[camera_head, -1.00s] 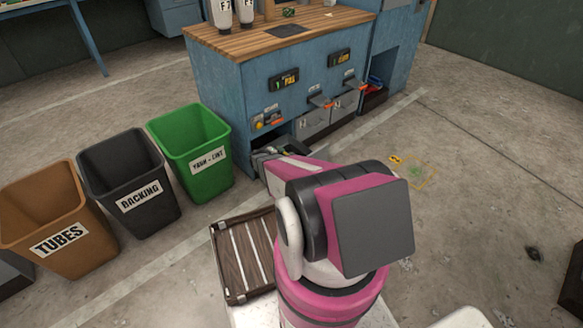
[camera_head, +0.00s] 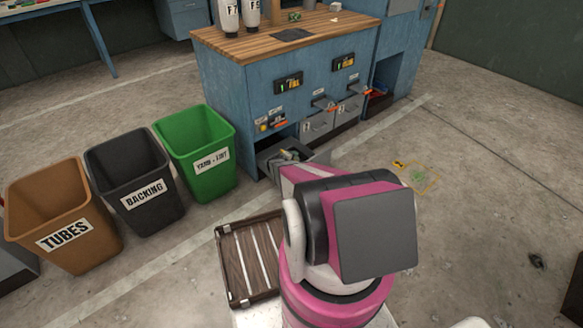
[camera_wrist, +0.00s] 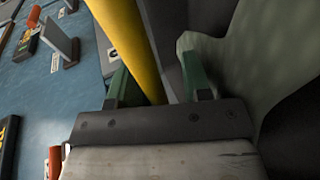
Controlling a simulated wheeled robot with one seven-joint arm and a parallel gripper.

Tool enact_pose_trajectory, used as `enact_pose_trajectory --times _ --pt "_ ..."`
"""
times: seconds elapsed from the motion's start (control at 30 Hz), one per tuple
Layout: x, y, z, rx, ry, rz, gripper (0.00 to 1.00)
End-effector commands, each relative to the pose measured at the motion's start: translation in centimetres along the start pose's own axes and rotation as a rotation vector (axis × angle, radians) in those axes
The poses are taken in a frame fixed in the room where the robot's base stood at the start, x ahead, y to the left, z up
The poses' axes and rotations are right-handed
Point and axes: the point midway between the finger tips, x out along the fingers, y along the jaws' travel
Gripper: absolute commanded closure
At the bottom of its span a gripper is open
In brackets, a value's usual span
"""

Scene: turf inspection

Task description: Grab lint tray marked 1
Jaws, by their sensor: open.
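In the head view a grey tray (camera_head: 268,163) sits partly out of the left low bay of the blue cabinet, with greyish stuff in it. No number on it is legible. My arm covers its right side, and my gripper cannot be made out clearly there. In the wrist view my gripper (camera_wrist: 160,88) is open, its two green fingertips apart. A yellow bar (camera_wrist: 130,45) runs down from the top between the fingers as seen; whether they touch it cannot be told. A pale grey, uneven surface (camera_wrist: 242,60) lies right of the fingers.
The blue cabinet (camera_head: 228,95) has two closed grey drawers (camera_head: 317,126) right of the open bay. Green (camera_head: 211,179), black (camera_head: 150,207) and brown (camera_head: 80,245) bins stand left. Floor on the right is mostly clear.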

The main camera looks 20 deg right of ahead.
Motion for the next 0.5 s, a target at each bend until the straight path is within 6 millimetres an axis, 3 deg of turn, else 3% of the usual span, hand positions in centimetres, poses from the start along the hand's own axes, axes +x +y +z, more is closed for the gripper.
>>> enact_pose_trajectory --times 0.17,0.27,0.3,0.33,0.5 --pt "0.02 0.03 0.00 0.000 0.000 0.000 0.55" --pt "0.01 0.03 0.00 0.000 0.000 0.000 0.81" --pt "0.00 0.03 0.00 0.000 0.000 0.000 0.95" --pt "0.00 0.02 0.00 0.000 0.000 0.000 1.00" --pt "-0.02 0.05 -0.01 0.000 0.000 0.000 1.00"
